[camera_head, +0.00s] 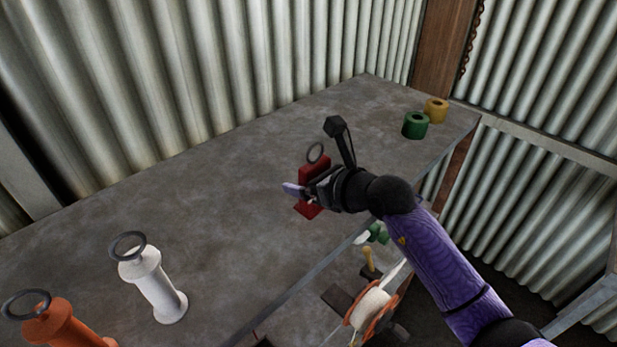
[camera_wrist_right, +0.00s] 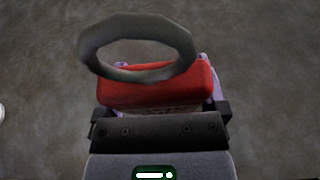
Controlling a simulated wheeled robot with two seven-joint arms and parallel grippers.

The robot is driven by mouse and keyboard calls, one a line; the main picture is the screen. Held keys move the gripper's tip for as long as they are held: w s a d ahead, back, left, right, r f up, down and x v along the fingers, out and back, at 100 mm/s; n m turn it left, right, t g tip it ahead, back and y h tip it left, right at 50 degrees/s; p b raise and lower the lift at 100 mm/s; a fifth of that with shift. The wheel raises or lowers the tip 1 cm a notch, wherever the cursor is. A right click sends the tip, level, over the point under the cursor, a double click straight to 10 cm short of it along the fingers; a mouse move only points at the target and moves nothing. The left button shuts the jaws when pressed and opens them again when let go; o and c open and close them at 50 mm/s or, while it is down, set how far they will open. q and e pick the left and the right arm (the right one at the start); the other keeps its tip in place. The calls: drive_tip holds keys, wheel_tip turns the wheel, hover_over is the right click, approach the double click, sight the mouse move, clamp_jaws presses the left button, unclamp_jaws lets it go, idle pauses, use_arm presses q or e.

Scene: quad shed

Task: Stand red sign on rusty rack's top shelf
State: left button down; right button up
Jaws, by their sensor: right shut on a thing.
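The red sign (camera_head: 312,167) has a dark ring at its upper end and is over the grey top shelf (camera_head: 225,200) of the rack. My right gripper (camera_head: 303,191) is shut on it, and the fingers cover its middle. In the right wrist view the red sign (camera_wrist_right: 155,90) sits between my fingers, with its grey ring (camera_wrist_right: 137,75) toward the camera. It looks roughly upright. I cannot tell whether its lower end touches the shelf. My left gripper is not in view.
A white ringed post (camera_head: 158,288) and an orange one (camera_head: 60,322) stand at the near left. Green (camera_head: 415,125) and yellow (camera_head: 436,110) rolls stand at the far right corner. A spool (camera_head: 371,308) and other items sit below. The middle of the shelf is clear.

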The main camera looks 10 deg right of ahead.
drive_tip(key=o, duration=1)
drive_tip(key=shift+c, duration=0.2)
drive_tip(key=shift+r, duration=0.2)
drive_tip(key=v, duration=1.1)
drive_tip(key=shift+f+b, duration=0.1)
drive_tip(key=shift+b, duration=0.25)
drive_tip(key=shift+s+d+r, duration=0.2)
drive_tip(key=shift+s+r, duration=0.05)
drive_tip(key=shift+s, duration=0.2)
